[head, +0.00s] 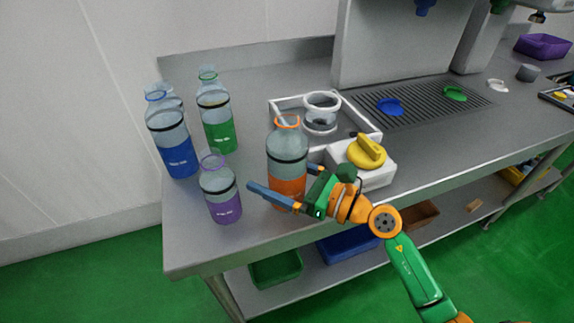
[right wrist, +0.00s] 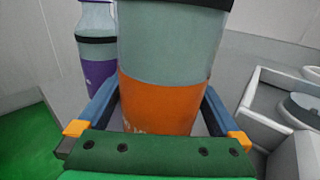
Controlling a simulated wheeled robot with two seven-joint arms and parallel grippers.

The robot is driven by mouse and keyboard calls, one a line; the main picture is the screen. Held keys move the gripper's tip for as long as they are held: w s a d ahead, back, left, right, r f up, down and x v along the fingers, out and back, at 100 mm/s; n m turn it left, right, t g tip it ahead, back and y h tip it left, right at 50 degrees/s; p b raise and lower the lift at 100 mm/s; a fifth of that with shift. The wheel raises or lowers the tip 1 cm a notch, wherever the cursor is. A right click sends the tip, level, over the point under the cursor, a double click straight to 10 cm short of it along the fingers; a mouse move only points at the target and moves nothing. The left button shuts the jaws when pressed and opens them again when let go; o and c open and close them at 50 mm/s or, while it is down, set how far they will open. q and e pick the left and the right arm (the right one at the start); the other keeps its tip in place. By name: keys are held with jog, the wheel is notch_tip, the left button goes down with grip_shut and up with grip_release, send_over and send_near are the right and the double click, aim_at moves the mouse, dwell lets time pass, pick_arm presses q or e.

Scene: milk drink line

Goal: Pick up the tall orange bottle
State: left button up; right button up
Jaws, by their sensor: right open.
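The tall orange bottle (head: 287,150) stands upright on the steel counter, with an orange neck ring and an orange lower band. My right gripper (head: 288,194) is open at its lower part, with one finger on the left and the other partly hidden on the right. In the right wrist view the bottle (right wrist: 165,70) fills the middle, between the two blue fingers of the gripper (right wrist: 160,115). Whether the fingers touch it I cannot tell. My left gripper does not show.
A purple bottle (head: 221,196) stands close to the left. A blue bottle (head: 172,140) and a green bottle (head: 216,120) stand behind. A white tray (head: 284,104) with a clear jar and a white box (head: 372,177) with a yellow knob sit to the right. The counter's front edge is near.

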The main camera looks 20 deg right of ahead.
jog(key=c, duration=1.1)
